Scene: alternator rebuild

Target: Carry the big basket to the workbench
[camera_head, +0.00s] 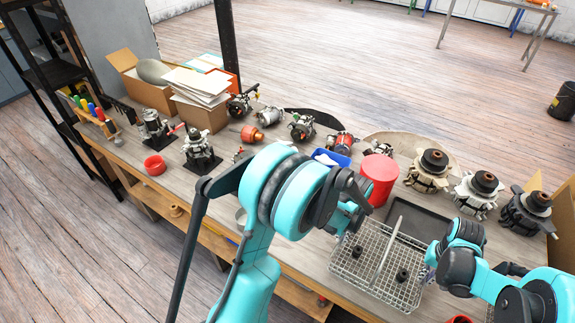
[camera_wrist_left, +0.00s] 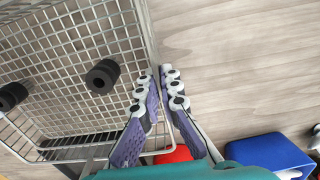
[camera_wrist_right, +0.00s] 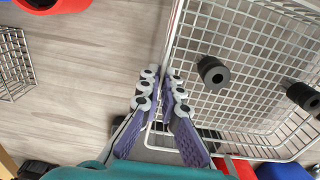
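The big basket (camera_head: 345,266) is a silver wire-mesh basket with a raised bar across it, at the near right part of the wooden bench top (camera_head: 285,245). Several black cylindrical parts lie in it. My left gripper (camera_wrist_left: 166,72) has its fingers close together on the rim of one side wall. My right gripper (camera_wrist_right: 163,74) has its fingers likewise on the rim of the opposite side. In the head view my left gripper is mostly hidden behind its arm. Whether the basket touches the wood below is not clear.
A red canister (camera_head: 379,172) and a blue bin (camera_head: 331,157) stand just behind the basket. A dark flat tray (camera_head: 425,218) lies at its back right. Several alternators line the bench's back. A smaller wire basket (camera_wrist_right: 12,62) shows in the right wrist view.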

